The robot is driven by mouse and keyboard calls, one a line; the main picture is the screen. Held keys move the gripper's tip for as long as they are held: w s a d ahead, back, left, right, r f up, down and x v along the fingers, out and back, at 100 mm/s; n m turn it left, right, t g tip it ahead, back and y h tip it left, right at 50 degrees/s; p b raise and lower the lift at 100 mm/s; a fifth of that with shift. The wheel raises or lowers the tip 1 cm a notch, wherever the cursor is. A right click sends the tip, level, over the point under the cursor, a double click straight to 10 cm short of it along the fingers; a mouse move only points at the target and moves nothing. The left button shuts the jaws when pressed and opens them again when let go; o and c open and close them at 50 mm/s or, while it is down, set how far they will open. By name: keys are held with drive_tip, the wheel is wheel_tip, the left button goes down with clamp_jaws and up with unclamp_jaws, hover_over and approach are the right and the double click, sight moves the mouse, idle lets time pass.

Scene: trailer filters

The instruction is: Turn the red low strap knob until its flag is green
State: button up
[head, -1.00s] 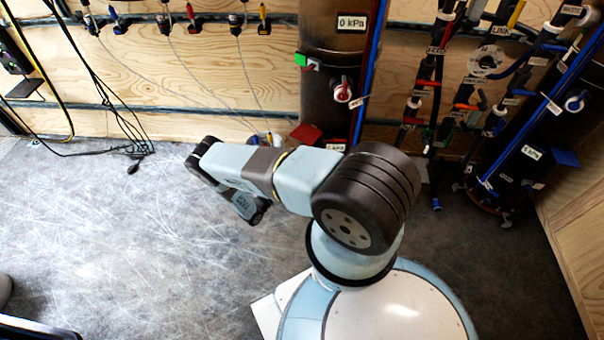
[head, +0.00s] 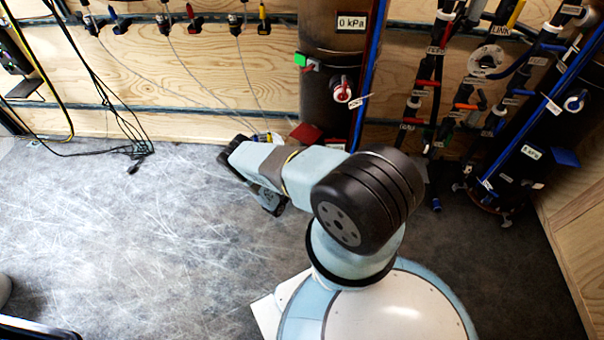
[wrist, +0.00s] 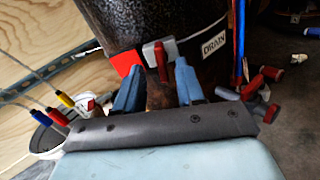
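The low strap's red flag (wrist: 128,62) shows in the wrist view against the dark tank (wrist: 190,22). Just right of it is the strap knob, a grey block with a red bar (wrist: 161,62). The red flag also shows low on the tank in the head view (head: 306,133). My gripper (wrist: 156,70) is open in the wrist view, its two blue fingers apart with the knob seen between them. I cannot tell whether the fingertips reach around the knob or stop short of it. My gripper is not clearly visible in the head view.
A white bucket of coloured-handled tools (wrist: 48,135) stands left of my gripper. A red-handled valve (wrist: 262,80) is close on the right, below a DRAIN label (wrist: 214,44). A green flag (head: 300,60) sits higher on the tank.

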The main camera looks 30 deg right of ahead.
drive_tip(key=shift+x, duration=1.65)
drive_tip(key=shift+c, duration=0.3)
